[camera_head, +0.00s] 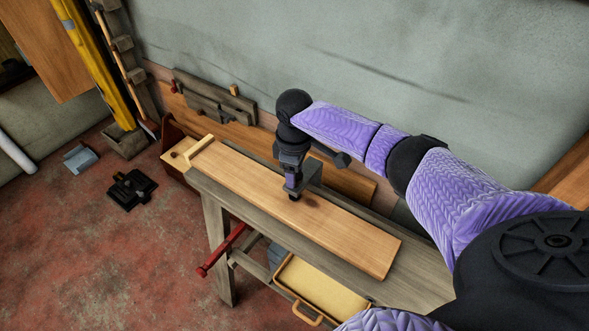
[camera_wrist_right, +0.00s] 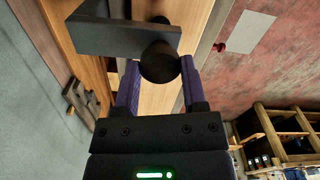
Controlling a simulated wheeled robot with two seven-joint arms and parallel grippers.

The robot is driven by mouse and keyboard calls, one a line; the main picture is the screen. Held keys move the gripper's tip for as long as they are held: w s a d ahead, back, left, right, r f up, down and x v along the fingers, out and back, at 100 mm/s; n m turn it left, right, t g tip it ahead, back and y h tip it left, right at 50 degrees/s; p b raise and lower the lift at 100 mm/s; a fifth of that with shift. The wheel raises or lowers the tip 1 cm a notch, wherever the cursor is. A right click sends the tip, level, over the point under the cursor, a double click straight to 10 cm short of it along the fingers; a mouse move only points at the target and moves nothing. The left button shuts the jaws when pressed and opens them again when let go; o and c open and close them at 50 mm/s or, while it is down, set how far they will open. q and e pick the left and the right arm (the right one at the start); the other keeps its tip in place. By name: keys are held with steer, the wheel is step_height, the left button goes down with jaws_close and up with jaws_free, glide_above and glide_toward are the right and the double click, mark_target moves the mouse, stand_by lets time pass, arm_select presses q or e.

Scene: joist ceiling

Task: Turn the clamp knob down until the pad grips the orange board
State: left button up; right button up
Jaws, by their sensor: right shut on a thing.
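The orange-tan board (camera_head: 345,227) lies flat along the workbench top (camera_head: 415,283). The dark clamp (camera_head: 314,172) stands at the bench's back edge, its arm reaching over the board. My right gripper (camera_head: 292,176) points down over the clamp. In the right wrist view, its two purple fingers (camera_wrist_right: 159,75) are shut on the round black clamp knob (camera_wrist_right: 159,64), with the clamp's flat dark arm (camera_wrist_right: 115,38) beside it. The pad is hard to make out, so I cannot tell whether it touches the board. My left gripper is out of view.
A wooden strip (camera_head: 200,150) sits at the board's left end. A red handle (camera_head: 222,250) sticks out from the bench front, and a yellow tray (camera_head: 318,289) is below. The grey wall (camera_head: 400,70) is close behind. The floor to the left holds a black object (camera_head: 131,188).

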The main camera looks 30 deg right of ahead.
jaws_close()
steer(key=shift+r+m+p, duration=0.15)
steer(key=shift+m+p, duration=0.45)
steer(key=shift+p, duration=0.2)
steer(key=m+p, duration=0.2)
steer(key=shift+r+p, duration=0.1)
steer(key=shift+p, duration=0.2)
steer(key=m+p, duration=0.2)
steer(key=m, duration=0.1)
steer(key=m+p, duration=0.1)
steer(key=m, duration=0.1)
steer(key=shift+m, duration=0.4)
steer(key=m+p, duration=0.1)
steer(key=m, duration=0.2)
steer(key=shift+f, duration=0.2)
steer(key=shift+m+p, duration=0.4)
steer(key=shift+m, duration=0.9)
steer(key=shift+w+m, duration=0.1)
steer(key=shift+m, duration=0.2)
